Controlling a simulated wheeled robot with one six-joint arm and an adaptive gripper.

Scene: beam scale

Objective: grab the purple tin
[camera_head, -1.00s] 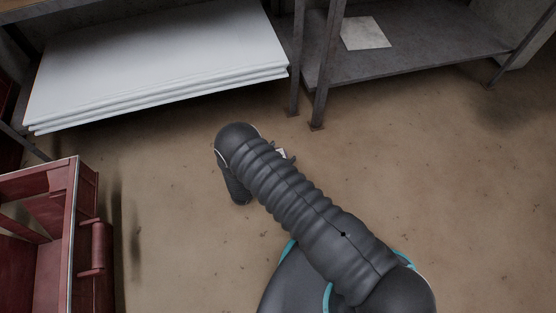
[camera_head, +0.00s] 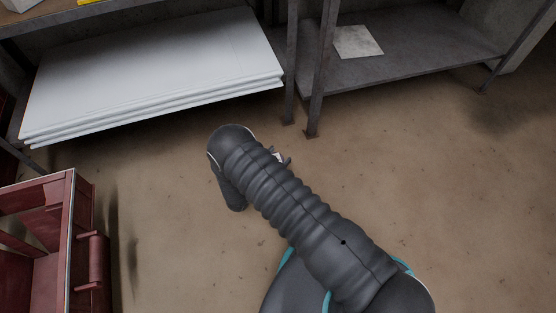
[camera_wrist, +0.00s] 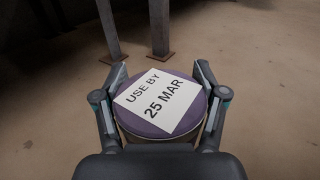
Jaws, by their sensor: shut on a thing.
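The purple tin (camera_wrist: 188,122) shows in the wrist view as a round purple top seen from above. A white label on it reads "USE BY 25 MAR". My gripper (camera_wrist: 161,98) is shut on the tin, with one finger on each side of it. The tin's lower side is mostly hidden under its top and behind my gripper. In the head view my dark ribbed arm covers the middle, and the tin cannot be made out there.
White sheets (camera_head: 150,75) lie stacked on a low shelf at the back left. A grey metal shelf (camera_head: 420,60) holds a pale square sheet (camera_head: 357,42) at the back right. A red wooden piece of furniture (camera_head: 72,240) stands at the left. Bare floor (camera_head: 400,170) lies at the right.

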